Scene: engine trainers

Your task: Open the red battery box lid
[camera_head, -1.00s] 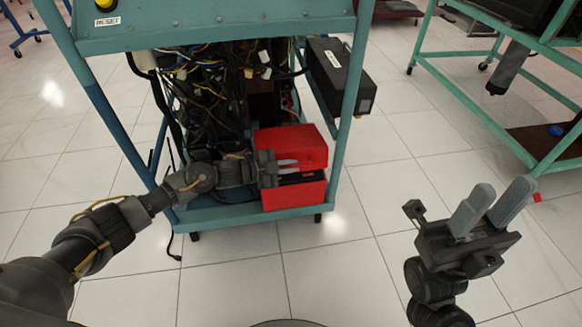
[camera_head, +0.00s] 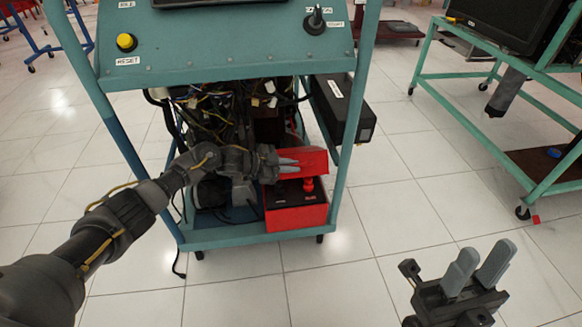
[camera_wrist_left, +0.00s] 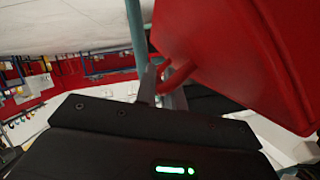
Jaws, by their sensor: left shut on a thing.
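The red battery box (camera_head: 296,217) stands on the lower shelf of the teal trainer cart. Its red lid (camera_head: 306,160) is raised and tilted above the box, and the dark battery top with a red terminal (camera_head: 308,184) shows beneath it. My left gripper (camera_head: 287,166) is shut at the lid's left side. In the left wrist view, the lid (camera_wrist_left: 235,50) fills the upper right and its red handle (camera_wrist_left: 178,77) is at the gripper's fingers (camera_wrist_left: 150,85). My right gripper (camera_head: 472,270) is open and empty over the floor at the lower right.
Cart posts (camera_head: 347,130) flank the box, and loose wiring (camera_head: 213,115) hangs above and to its left. A black box (camera_head: 343,105) is mounted at the cart's right side. Another teal stand (camera_head: 484,85) is at right. The tiled floor in front is clear.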

